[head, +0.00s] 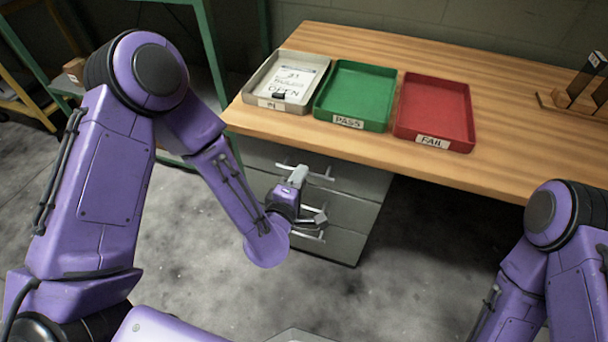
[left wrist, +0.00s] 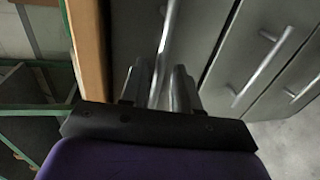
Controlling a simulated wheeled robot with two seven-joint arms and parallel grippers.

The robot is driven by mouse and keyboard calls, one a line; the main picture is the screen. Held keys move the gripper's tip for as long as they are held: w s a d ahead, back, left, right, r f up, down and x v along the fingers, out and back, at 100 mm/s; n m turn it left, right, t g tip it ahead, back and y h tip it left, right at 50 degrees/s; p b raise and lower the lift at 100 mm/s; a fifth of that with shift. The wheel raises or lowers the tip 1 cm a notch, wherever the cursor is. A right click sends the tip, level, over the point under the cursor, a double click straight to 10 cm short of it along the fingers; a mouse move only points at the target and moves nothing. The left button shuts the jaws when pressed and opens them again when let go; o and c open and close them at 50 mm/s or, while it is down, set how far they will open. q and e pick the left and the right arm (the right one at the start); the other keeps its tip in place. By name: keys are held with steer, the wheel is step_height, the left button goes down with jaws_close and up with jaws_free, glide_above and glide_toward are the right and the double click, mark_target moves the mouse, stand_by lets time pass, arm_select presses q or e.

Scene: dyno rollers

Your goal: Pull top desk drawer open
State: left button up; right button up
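The top drawer (head: 350,176) of the grey desk cabinet sits under the left part of the wooden desktop, and its front looks flush with the cabinet. Its silver bar handle (head: 322,176) is partly hidden behind my left gripper (head: 298,175). In the left wrist view the handle (left wrist: 168,40) runs between the two fingers of my left gripper (left wrist: 157,85). The fingers are apart, one on each side of the bar; I cannot tell whether either touches it. My right arm shows at the lower right of the head view, but its gripper is out of frame.
Two lower drawers with bar handles lie below; one lower handle (left wrist: 265,60) shows beside the gripper. The wooden desktop (head: 500,100) carries a grey tray (head: 258,88), a green tray (head: 322,110) and a red tray (head: 402,122). The floor before the cabinet is clear.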

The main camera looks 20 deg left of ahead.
arm_select(q)
steer(key=shift+w+f, duration=0.2)
steer(key=shift+w, duration=0.6)
steer(key=shift+w+f, duration=0.15)
steer(key=shift+w, duration=0.6)
steer(key=shift+c, duration=0.3)
jaws_close()
steer(key=shift+s, duration=0.1)
